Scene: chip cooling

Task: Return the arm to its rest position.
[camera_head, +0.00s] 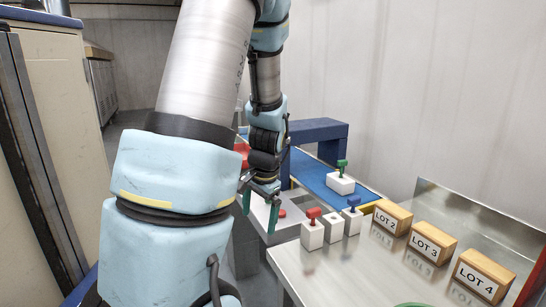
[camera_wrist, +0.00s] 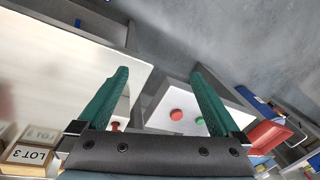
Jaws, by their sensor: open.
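My gripper (camera_head: 260,205) hangs from my raised arm, pointing down in the head view. Its two green fingers stand apart with nothing between them, as the wrist view also shows (camera_wrist: 160,95). Below and beyond it is a white panel (camera_wrist: 165,100) with a red button (camera_wrist: 176,115) and a green button (camera_wrist: 199,121). In the head view the red button (camera_head: 282,213) shows just right of the fingers. My gripper is apart from everything, as far as I can see.
Right of my gripper, white blocks with red (camera_head: 312,235), white (camera_head: 333,228) and blue (camera_head: 352,220) tops stand on a metal table (camera_head: 345,270). Wooden blocks LOT 2 (camera_head: 392,217), LOT 3 (camera_head: 432,243) and LOT 4 (camera_head: 482,277) stand further right. A green-topped block (camera_head: 341,183) sits on a blue conveyor (camera_head: 315,172) under a blue arch (camera_head: 318,130).

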